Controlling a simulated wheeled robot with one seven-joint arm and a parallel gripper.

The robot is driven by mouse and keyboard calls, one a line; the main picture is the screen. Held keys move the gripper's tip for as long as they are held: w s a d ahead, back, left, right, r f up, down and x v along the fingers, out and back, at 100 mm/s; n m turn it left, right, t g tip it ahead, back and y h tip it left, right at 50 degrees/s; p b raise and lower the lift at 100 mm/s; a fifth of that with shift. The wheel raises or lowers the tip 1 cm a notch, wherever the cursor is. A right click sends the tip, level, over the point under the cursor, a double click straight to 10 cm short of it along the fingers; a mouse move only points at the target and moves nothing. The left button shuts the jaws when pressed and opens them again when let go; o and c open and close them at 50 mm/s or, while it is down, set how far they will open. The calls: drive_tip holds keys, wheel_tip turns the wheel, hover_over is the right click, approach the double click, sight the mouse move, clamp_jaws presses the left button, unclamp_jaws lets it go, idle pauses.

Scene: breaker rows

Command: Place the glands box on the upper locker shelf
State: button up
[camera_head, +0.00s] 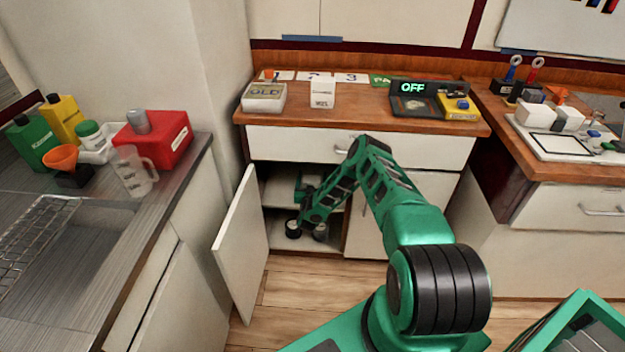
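A pale box (264,97) with a label that seems to read GLD stands on the wooden counter at the back left; I take it for the glands box. The locker under that counter stands open, its white door (242,245) swung out to the left. The upper locker shelf (277,190) is partly hidden by my arm. My green arm reaches into the locker opening, well below the box. My gripper (304,212) is small and dark there, and its fingers cannot be made out. I cannot tell whether it is open or holds anything.
Dark and grey round items (320,232) are in the locker's lower part. A white labelled box (322,92) and a device reading OFF (413,98) stand on the counter. The open door borders the opening's left side.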

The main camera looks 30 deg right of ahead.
drive_tip(key=shift+r, duration=0.1)
drive_tip(key=v, duration=1.2)
idle(0.4)
